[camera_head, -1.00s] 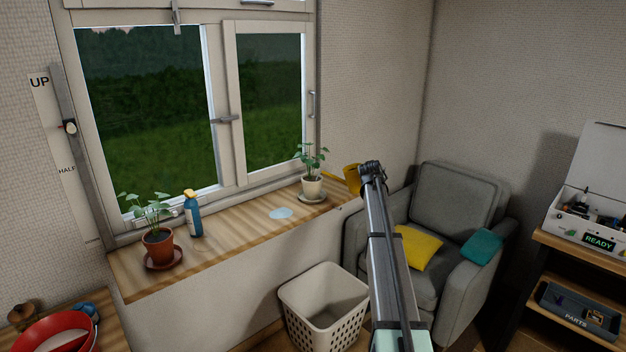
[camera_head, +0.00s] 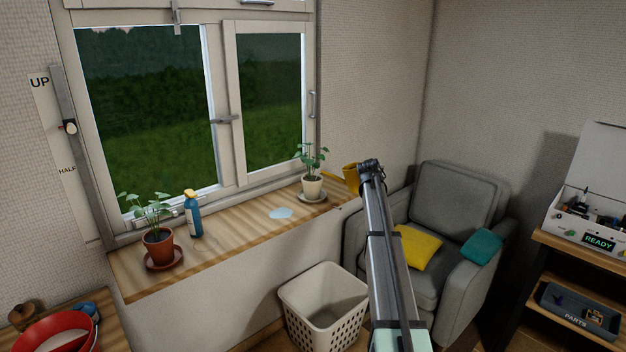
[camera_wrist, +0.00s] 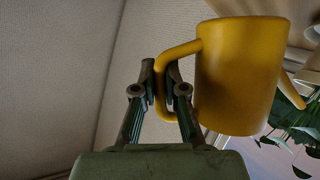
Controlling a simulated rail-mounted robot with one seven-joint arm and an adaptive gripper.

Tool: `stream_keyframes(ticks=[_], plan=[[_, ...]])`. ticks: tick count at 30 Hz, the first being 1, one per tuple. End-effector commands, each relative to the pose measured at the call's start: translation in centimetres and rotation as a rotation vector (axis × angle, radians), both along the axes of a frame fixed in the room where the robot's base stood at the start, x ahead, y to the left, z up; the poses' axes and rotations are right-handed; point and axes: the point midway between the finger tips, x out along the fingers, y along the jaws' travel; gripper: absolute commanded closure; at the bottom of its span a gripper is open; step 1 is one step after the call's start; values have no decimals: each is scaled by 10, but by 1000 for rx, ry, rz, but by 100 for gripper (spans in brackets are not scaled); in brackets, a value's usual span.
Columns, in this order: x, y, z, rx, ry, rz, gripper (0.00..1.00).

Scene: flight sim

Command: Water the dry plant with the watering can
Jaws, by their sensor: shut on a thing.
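The yellow watering can (camera_head: 351,175) is at the right end of the windowsill, mostly behind the end of my arm. In the wrist view the can (camera_wrist: 240,75) fills the right side, and my gripper (camera_wrist: 162,80) is shut on its handle. The spout points toward a plant. One plant in a cream pot (camera_head: 312,187) stands on a saucer just left of the can. Another plant in a terracotta pot (camera_head: 158,243) stands on a saucer at the sill's left end. I cannot tell from their leaves which is dry.
A blue spray bottle (camera_head: 193,214) stands beside the terracotta pot. A pale blue puddle or disc (camera_head: 281,213) lies mid-sill. A white basket (camera_head: 322,300) is below the sill, and a grey armchair (camera_head: 455,205) is right of my arm.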

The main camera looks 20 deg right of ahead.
Motion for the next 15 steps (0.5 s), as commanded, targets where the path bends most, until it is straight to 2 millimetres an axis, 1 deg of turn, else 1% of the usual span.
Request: stream_keyframes(ticks=[3,4,5,6,7,8,9,13,15], plan=[[0,1,2,-2,-1,0,100],[-1,0,-1,3,-4,0,100],[-4,-3,-8,17,-15,-2,100],[-9,-8,-33,59,-42,-4,100],[-13,-13,-53,100,-72,-4,100],[-17,-17,-68,139,-100,-6,100],[-18,-20,-73,183,-136,-4,100],[-16,-21,-68,229,-173,0,100],[-17,-22,-69,234,-177,0,100]])
